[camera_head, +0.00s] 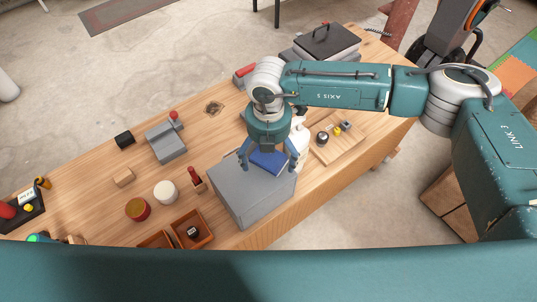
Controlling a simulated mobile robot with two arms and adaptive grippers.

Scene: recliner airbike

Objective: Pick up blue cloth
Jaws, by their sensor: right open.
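The blue cloth (267,162) lies as a flat, folded piece on top of a grey box (252,198) at the front edge of the wooden table. My right gripper (265,167) points down over the cloth, with its blue fingers spread apart. The gripper body hides the cloth's far part. Whether the fingertips touch the box or the cloth cannot be made out. My left gripper is not in view.
Left of the box stand a red-handled stamp (196,180), a white round piece (165,192), a dark red jar (138,209) and orange bins (191,229). A wooden tray (337,141) lies to the right. A black case (326,41) is behind.

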